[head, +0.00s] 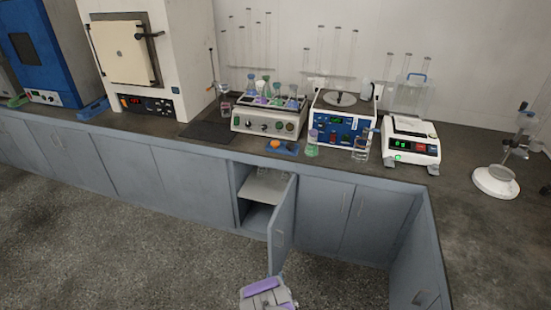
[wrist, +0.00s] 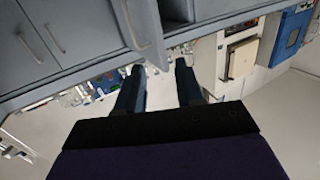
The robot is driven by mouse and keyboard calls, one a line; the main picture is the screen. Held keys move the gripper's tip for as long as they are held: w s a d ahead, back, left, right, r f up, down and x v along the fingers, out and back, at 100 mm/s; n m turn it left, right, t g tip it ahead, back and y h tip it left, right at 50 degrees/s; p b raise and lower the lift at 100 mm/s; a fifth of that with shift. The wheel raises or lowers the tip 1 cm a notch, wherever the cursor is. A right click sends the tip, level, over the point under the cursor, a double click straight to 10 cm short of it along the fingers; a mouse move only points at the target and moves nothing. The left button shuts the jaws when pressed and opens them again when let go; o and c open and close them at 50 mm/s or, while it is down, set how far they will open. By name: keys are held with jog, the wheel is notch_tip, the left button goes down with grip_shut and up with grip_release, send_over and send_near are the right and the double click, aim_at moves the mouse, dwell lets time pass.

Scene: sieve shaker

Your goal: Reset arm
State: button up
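My gripper shows in the wrist view (wrist: 160,72) with two dark fingers held apart and nothing between them. The wrist picture is upside down, with the grey cabinets along its top. In the head view only a light grey and purple part of my arm shows at the bottom centre, over the floor; the fingers are not visible there. An open cabinet door (head: 282,226) stands out from the bench front, above that arm part in the picture. The open cabinet (head: 262,190) has a shelf inside, and some glassware on it is hard to make out.
A dark bench (head: 470,185) runs along the wall and turns at the right. It holds a white furnace (head: 165,60), a shaker with flasks (head: 268,118), a blue-fronted device (head: 340,125), a balance (head: 411,140) and a stand (head: 496,180). The floor (head: 130,250) at the left is clear.

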jog(key=w+a+r+m+g, duration=0.1)
jog(key=w+a+r+g, duration=0.2)
jog(key=r, duration=0.3)
jog(key=w+a+r+m+g, duration=0.2)
jog(key=w+a+r+g, duration=0.15)
jog(key=r, duration=0.35)
jog(key=s+d+r+n+g, duration=0.1)
jog(key=s+d+r+g, duration=0.15)
jog(key=r, duration=0.55)
jog(key=s+d+r+g, duration=0.1)
jog(key=s+r+g, duration=0.1)
jog(key=s+r, duration=0.35)
jog(key=s+d+r+g, duration=0.2)
jog(key=s+d+r, duration=0.3)
jog(key=s, duration=0.8)
jog(key=s+d+r+g+h, duration=0.1)
jog(key=s+d+r+g, duration=0.2)
jog(key=s+d+r, duration=0.3)
jog(key=s+d+r+g+h, duration=0.1)
jog(key=s+d+r+g, duration=0.2)
jog(key=s, duration=1.6)
jog(key=d+r, duration=0.3)
jog(key=r, duration=0.4)
jog(key=shift+s+n, duration=0.3)
jog(key=shift+s, duration=0.05)
